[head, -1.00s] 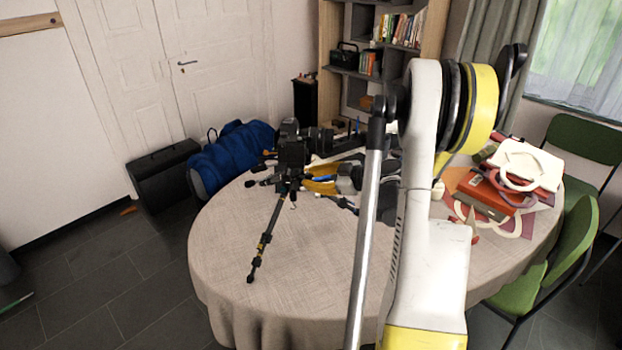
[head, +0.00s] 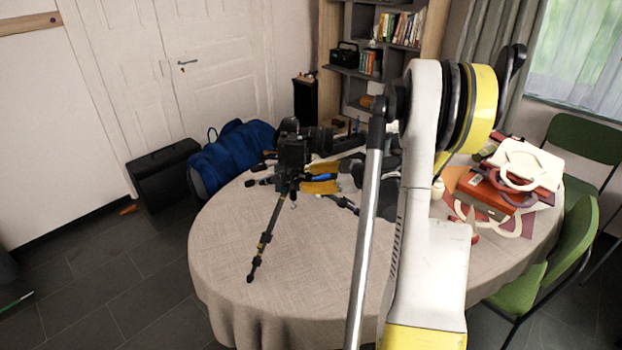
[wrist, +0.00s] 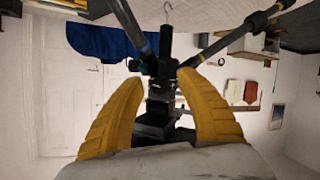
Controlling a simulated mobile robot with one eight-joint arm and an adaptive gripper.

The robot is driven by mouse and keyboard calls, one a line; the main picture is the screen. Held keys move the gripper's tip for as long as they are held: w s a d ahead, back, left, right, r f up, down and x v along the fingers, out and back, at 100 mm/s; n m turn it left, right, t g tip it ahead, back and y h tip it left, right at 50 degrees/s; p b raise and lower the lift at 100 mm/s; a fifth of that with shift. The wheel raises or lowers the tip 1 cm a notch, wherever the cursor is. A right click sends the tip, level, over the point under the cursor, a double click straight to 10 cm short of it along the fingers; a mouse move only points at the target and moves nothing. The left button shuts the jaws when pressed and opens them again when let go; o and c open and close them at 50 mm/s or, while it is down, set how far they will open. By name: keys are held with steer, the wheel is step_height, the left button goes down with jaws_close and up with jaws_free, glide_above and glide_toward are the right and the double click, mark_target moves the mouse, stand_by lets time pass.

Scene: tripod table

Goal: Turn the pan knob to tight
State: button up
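A black camera (head: 293,150) sits on a tripod (head: 265,240) standing on the round table. In the wrist view the tripod (wrist: 128,22) appears upside down, legs at the top and its dark head (wrist: 155,118) between my fingers. My gripper (head: 308,179) is right of the tripod, just below the camera. Its yellow fingers also show in the wrist view (wrist: 160,77), spread apart on either side of the tripod head. I cannot tell whether they touch it. Small dark knobs and handles stick out around the head; I cannot tell which is the pan knob.
The round table (head: 225,255) has a light cloth, bare at the front left. Red boxes and papers (head: 490,195) lie at its right. A blue bag (head: 230,155) and a black case (head: 163,178) stand behind it on the left. Green chairs (head: 570,245) are at the right.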

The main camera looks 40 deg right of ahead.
steer(key=shift+s+d, duration=0.1)
steer(key=v, duration=1.1)
steer(key=shift+s+r, duration=0.15)
steer(key=shift+s, duration=0.25)
